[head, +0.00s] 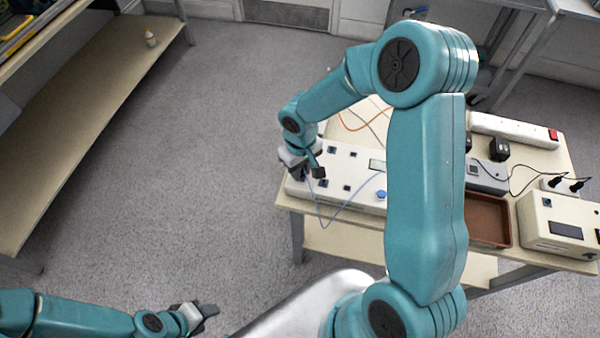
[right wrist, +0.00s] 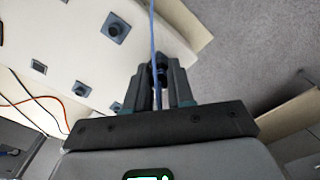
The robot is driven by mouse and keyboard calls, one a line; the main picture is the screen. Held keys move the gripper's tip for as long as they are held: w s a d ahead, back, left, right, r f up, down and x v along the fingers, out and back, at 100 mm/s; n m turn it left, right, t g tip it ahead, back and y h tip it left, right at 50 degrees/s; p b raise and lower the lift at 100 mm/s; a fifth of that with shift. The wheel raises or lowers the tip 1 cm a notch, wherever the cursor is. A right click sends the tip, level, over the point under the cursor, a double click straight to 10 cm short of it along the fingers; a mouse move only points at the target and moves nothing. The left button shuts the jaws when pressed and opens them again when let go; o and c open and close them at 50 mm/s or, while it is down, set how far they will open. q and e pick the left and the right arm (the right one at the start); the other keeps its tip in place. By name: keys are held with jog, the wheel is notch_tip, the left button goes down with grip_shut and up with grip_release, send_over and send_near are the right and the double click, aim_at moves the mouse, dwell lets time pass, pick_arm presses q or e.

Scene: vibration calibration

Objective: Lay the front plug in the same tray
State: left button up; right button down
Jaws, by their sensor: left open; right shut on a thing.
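A plug (right wrist: 160,72) on a thin blue cable sits between the fingers of my right gripper (right wrist: 162,85) in the right wrist view. In the head view my right gripper (head: 303,168) is at the left front end of the white socketed unit (head: 348,160). It hides the plug there, and I cannot tell whether the plug touches the unit. The blue cable (head: 325,222) hangs in a loop in front of the unit. A brown tray (head: 508,232) is right of the unit, partly hidden by my right arm. My left gripper (head: 205,312) is open and empty, low over the floor.
The table (head: 350,240) also holds a beige box with a display (head: 560,228), a white power strip (head: 512,130), a grey box (head: 487,178) and black adapters with dark cables. An orange cable (head: 360,122) lies behind the unit. A shelf (head: 90,110) stands far left; open floor lies between.

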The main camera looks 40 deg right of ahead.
jog(key=shift+r, duration=0.5)
dwell(0.6)
jog(key=shift+r+p, duration=1)
jog(key=shift+r, duration=0.75)
